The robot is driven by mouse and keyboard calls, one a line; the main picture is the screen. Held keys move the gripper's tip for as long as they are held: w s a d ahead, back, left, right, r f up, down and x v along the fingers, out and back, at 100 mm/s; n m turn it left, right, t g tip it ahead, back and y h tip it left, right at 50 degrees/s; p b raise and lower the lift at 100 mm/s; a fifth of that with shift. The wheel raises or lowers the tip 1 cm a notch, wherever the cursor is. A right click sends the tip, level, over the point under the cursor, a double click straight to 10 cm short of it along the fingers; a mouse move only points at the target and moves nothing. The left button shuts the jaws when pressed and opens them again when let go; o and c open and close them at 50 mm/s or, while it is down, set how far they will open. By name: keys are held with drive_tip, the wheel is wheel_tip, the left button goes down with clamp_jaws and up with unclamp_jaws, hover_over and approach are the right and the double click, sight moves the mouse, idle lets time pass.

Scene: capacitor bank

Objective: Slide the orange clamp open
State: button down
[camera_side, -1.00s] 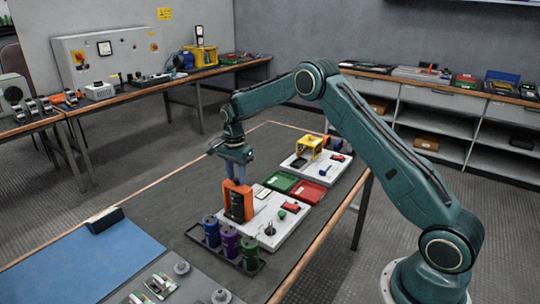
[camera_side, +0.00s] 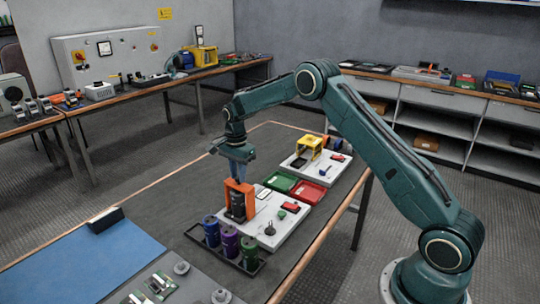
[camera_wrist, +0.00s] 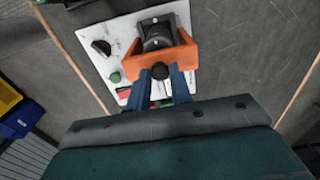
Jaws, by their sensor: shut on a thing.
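The orange clamp (camera_side: 249,197) stands at the near left end of a white panel. A dark block (camera_side: 237,208) sits in front of it. In the wrist view, the orange clamp (camera_wrist: 185,60) lies around the dark block (camera_wrist: 157,36), with a round black knob (camera_wrist: 158,72) on its near side. My gripper (camera_wrist: 161,78) has its two blue fingers on either side of this knob and is shut on it. In the side view, my gripper (camera_side: 239,176) points down at the clamp's top. The fingers partly hide the clamp's near side in the wrist view.
The white panel (camera_side: 286,226) also carries a black rotary knob (camera_wrist: 101,47), a green button (camera_wrist: 115,77) and a red switch (camera_side: 291,206). Purple, blue and green cylinders stand in a black tray (camera_side: 205,245) close by. Green and red trays (camera_side: 307,193) lie behind.

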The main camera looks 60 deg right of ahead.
drive_tip(key=shift+d, duration=3)
drive_tip(key=c, duration=1.4)
unclamp_jaws()
drive_tip(key=shift+c, duration=0.2)
wheel_tip(320, 180, up, 7)
